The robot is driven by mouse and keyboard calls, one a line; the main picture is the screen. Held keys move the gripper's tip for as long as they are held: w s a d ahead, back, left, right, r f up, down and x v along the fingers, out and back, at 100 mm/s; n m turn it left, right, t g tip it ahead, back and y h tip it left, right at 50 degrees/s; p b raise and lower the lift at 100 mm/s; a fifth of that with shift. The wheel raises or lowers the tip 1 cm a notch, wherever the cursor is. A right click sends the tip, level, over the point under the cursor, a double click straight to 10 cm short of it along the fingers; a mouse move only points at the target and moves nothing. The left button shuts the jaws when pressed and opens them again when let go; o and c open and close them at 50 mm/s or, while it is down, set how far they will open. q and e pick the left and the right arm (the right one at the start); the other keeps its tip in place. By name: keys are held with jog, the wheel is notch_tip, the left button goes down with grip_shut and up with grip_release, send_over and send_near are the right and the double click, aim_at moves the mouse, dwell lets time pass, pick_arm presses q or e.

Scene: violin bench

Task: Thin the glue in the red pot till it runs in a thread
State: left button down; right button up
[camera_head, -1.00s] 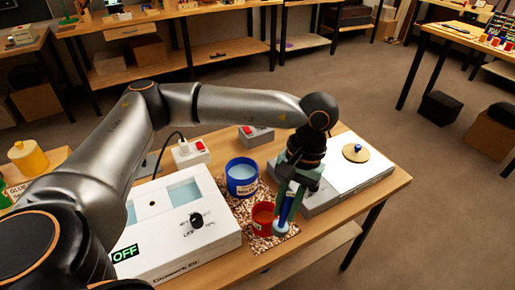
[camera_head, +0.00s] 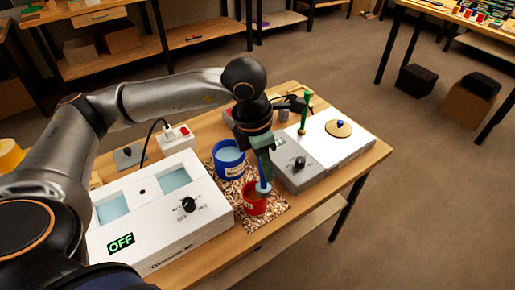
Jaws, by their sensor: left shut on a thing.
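The red pot (camera_head: 252,207) stands on a speckled mat (camera_head: 273,215) near the table's front edge. My left gripper (camera_head: 265,166) is over the pot's right part, pointing down. It is shut on a slim blue tool (camera_head: 263,187) with a wider pale blue lower end. That end is at the pot's rim; I cannot tell if it is inside or touches the glue, which is mostly hidden. The blue pot (camera_head: 228,170), with pale blue liquid in it, stands just behind the red pot. My right gripper is out of view.
A white box with a dial and a green OFF display (camera_head: 121,243) stands to the left. A grey and white flat unit (camera_head: 308,172) stands close to the right, with a round brown lid (camera_head: 339,128) on it. A green upright thing (camera_head: 303,118) is behind my gripper.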

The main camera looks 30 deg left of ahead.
pick_arm(q)
jog(key=n, duration=0.4)
jog(key=shift+w+a+r+y, duration=0.2)
jog(key=shift+a+r+y, duration=0.1)
jog(key=shift+y, duration=0.1)
jog(key=n, duration=0.5)
jog(key=shift+w+a+r+y, duration=0.2)
jog(key=shift+a+r+y, duration=0.1)
jog(key=shift+a+y, duration=0.1)
jog(key=w+a+f+n+g+h+b, duration=0.2)
jog(key=a+f+n+g+h+b, duration=0.1)
jog(key=a+f+n+h, duration=0.3)
jog(key=n+h+b, duration=0.1)
jog(key=h, duration=0.1)
jog(key=shift+w+g+h, duration=0.15)
jog(key=shift+g+h, duration=0.15)
jog(key=shift+g, duration=0.1)
